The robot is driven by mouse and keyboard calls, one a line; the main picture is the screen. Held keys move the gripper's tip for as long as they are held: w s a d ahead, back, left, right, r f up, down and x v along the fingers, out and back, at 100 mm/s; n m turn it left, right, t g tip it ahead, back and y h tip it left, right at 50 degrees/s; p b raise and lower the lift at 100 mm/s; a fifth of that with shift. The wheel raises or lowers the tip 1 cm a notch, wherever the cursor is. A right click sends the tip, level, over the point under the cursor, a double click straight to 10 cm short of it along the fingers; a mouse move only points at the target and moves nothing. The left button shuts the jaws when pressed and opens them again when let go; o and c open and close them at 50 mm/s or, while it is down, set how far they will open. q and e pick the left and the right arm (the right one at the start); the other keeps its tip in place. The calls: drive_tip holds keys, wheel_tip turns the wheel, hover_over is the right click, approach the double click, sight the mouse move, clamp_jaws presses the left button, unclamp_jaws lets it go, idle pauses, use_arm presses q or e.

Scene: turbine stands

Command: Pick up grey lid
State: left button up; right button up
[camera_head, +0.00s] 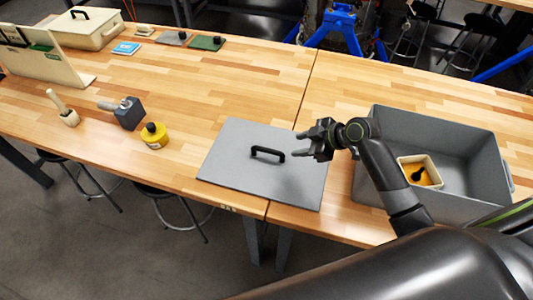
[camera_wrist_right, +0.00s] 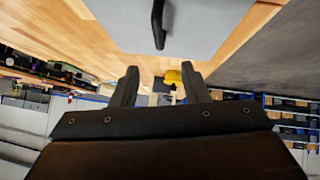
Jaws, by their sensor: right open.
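The grey lid (camera_head: 240,180) lies flat on the wooden table, across the seam between two tabletops. Its black handle (camera_head: 267,153) stands up from its middle. My right gripper (camera_head: 299,145) is open and empty, above the lid's right part and just right of the handle. In the right wrist view the lid (camera_wrist_right: 195,30) and its handle (camera_wrist_right: 158,25) show at the top, beyond the two spread fingers (camera_wrist_right: 165,88). My left gripper is not in view.
A grey bin (camera_head: 385,120) with a small orange-filled container (camera_head: 432,168) stands right of the lid. A yellow pot (camera_head: 153,136), a dark block (camera_head: 130,117) and a mortar and pestle (camera_head: 68,115) stand to the left. The tabletop behind the lid is clear.

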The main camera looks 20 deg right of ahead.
sight(271, 150)
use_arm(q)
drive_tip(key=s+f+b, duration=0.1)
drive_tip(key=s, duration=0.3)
use_arm(e)
drive_tip(key=b+x, duration=0.2)
drive_tip(key=x, duration=0.6)
drive_tip(key=shift+a+f, duration=0.15)
drive_tip(key=shift+f, duration=0.15)
drive_tip(key=shift+b+x, duration=0.65)
drive_tip(key=shift+x, duration=0.2)
drive_tip(key=shift+w+a+f+b, duration=0.2)
drive_tip(key=shift+w+f+b, duration=0.1)
drive_tip(key=shift+b, duration=0.1)
drive_tip(key=b+x, duration=0.3)
drive_tip(key=shift+w+f, duration=0.3)
drive_tip(key=shift+f, duration=0.05)
drive_tip(key=shift+w+a+f+b, duration=0.15)
drive_tip(key=shift+a+b, duration=0.1)
drive_tip(key=shift+b, duration=0.15)
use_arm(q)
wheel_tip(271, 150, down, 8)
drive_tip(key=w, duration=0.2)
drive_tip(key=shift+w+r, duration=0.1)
use_arm(e)
clamp_jaws()
